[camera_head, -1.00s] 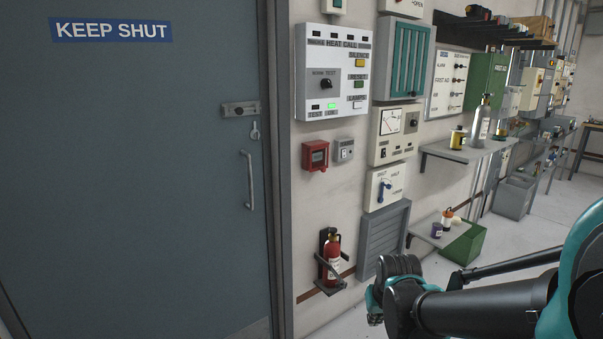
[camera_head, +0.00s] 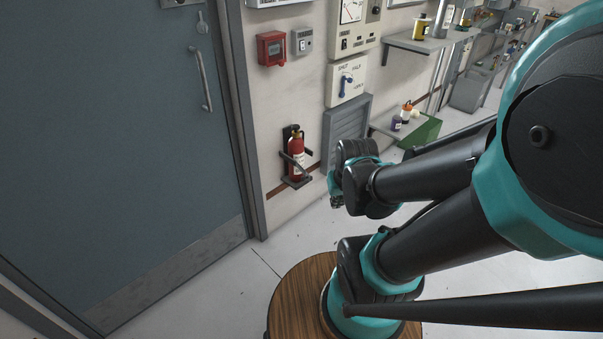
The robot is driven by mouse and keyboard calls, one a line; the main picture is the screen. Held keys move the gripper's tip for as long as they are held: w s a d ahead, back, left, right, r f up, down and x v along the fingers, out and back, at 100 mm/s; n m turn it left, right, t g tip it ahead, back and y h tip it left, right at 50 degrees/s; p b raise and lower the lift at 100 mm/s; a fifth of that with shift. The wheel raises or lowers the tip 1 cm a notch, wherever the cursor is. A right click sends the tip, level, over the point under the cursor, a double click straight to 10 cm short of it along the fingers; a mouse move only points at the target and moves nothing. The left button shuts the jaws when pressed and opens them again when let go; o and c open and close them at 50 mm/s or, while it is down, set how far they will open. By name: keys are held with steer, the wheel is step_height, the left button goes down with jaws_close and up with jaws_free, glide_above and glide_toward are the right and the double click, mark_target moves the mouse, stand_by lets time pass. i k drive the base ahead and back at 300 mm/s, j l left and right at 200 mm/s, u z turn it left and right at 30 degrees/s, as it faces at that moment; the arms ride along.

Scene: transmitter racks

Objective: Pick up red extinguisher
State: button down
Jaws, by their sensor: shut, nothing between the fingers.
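The red extinguisher (camera_head: 297,155) stands upright in a dark wall bracket, low on the wall just right of the door frame. It has a black top and a pale label; bracket arms cross in front of its lower body. My gripper (camera_head: 336,196) is small and partly hidden at the end of my arm, to the right of and below the extinguisher in the picture. It is shut and empty, apart from the extinguisher.
A grey door (camera_head: 110,150) fills the left. A louvred grey panel (camera_head: 345,130) is right of the extinguisher. A green bin (camera_head: 420,132) and low shelf (camera_head: 385,124) with bottles lie farther right. The floor (camera_head: 240,285) before the door is clear.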

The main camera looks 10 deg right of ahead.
mark_target(296, 144)
steer(key=i+j+z, duration=0.15)
steer(key=j, duration=0.2)
steer(key=i+j+z, duration=0.15)
steer(key=j, duration=0.25)
steer(key=i+j+z, duration=0.15)
steer(key=j, duration=0.3)
steer(key=i+j+z, duration=0.15)
steer(key=j, duration=0.25)
